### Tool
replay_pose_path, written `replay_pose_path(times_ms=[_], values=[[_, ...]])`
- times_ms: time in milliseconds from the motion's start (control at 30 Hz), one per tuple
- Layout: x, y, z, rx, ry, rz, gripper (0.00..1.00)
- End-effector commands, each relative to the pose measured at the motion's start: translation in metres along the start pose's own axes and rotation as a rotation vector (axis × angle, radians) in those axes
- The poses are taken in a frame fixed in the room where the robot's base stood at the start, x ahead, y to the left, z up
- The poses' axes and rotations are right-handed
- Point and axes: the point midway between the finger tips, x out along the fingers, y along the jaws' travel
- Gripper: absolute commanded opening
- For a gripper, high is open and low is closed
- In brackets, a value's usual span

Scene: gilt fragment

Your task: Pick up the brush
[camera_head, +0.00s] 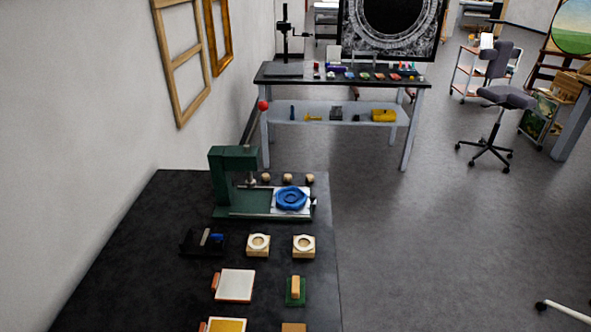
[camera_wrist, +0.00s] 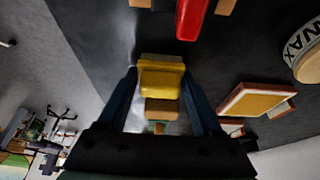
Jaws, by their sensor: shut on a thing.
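In the wrist view my gripper (camera_wrist: 160,76) has its two dark blue fingers on either side of a block with a yellow part (camera_wrist: 160,80) and a wooden part (camera_wrist: 162,108), which looks like a brush. The gripper is shut on it. In the head view a wooden block (camera_head: 293,327), cut off by the bottom edge, may be the same brush. Another brush-like block, wood on a green base (camera_head: 296,299), stands on the black table in the head view. My gripper does not show in the head view.
The black table (camera_head: 130,240) also bears a green press (camera_head: 232,160), a white pad (camera_head: 235,285) and a yellow pad (camera_head: 225,327). In the wrist view a red object (camera_wrist: 190,22), an orange-rimmed tray (camera_wrist: 256,100) and a wax tin (camera_wrist: 308,62) lie close by.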

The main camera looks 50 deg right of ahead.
Motion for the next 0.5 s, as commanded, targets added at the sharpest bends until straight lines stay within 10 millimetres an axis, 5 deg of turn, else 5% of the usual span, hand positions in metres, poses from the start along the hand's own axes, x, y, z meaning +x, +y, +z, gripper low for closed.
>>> replay_pose_path(times_ms=[100,500], values=[[0.0,0.0,0.0,0.0,0.001,0.0,0.12],[-0.02,-0.001,-0.009,-0.001,0.004,-0.002,0.12]])
